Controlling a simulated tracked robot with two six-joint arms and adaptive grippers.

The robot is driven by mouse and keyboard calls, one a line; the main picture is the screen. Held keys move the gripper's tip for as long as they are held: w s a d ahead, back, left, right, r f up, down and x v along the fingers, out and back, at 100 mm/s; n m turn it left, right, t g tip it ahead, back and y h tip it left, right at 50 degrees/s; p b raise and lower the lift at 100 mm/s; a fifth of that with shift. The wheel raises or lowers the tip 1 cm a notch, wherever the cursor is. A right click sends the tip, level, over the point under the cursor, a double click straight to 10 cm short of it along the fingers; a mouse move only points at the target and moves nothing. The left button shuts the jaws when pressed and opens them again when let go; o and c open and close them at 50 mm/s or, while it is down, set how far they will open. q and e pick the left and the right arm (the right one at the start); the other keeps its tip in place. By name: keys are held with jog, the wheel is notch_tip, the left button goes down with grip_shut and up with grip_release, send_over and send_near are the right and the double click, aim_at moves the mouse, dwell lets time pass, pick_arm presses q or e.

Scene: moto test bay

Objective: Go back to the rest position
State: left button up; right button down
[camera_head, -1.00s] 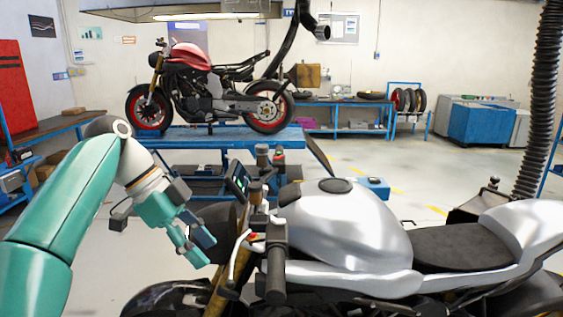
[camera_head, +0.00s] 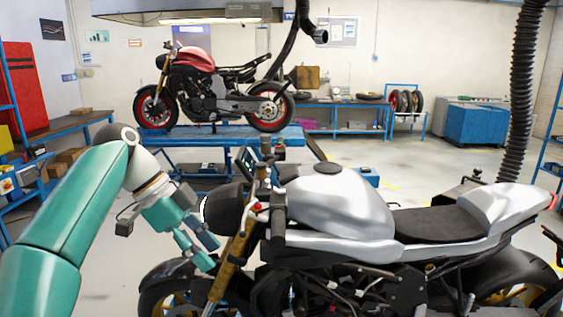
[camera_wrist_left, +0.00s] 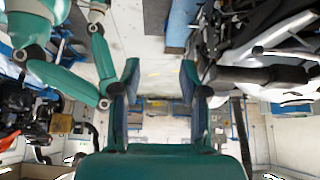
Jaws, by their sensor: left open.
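My left gripper (camera_head: 207,255) hangs from the teal arm (camera_head: 70,215) at the left of the head view, its fingers pointing down and right. It is open and empty. In the left wrist view its two fingers (camera_wrist_left: 160,75) stand apart with floor and background between them. In the head view the fingers overlap the front of a silver motorcycle (camera_head: 335,200), near its headlamp and fork. Whether they touch it cannot be told. My right gripper cannot be made out. Teal arm links of mine (camera_wrist_left: 75,75) show at the left of the wrist view.
A red motorcycle (camera_head: 190,80) stands on a blue lift table (camera_head: 225,137) behind. Shelves (camera_head: 20,180) line the left wall. A black ribbed hose (camera_head: 522,95) hangs at the right. The floor (camera_head: 420,155) beyond the silver motorcycle looks clear.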

pick_arm(q)
jog(key=w+d+f+n, duration=0.1)
jog(key=w+f+n, duration=0.2)
jog(key=f, duration=0.7)
jog(key=w+d+f+n, duration=0.1)
jog(key=w+f+n, duration=0.2)
jog(key=f, duration=0.7)
jog(key=s+f+n+y, duration=0.1)
jog(key=s+f+n, duration=0.15)
jog(key=f, duration=0.65)
jog(key=s+f+n+y, duration=0.1)
jog(key=f+n, duration=0.2)
jog(key=f, duration=0.6)
jog(key=s+f+n+b, duration=0.1)
jog(key=s+f+n, duration=0.3)
jog(key=s+f, duration=0.85)
jog(key=s+f+n, duration=0.3)
jog(key=s+n, duration=0.1)
jog(key=s, duration=0.8)
jog(key=shift+s+a+f+t+b, duration=0.25)
jog(key=shift+s+a+t+b, duration=0.05)
pick_arm(e)
jog(key=shift+w+f, duration=0.2)
jog(key=shift+f, duration=0.75)
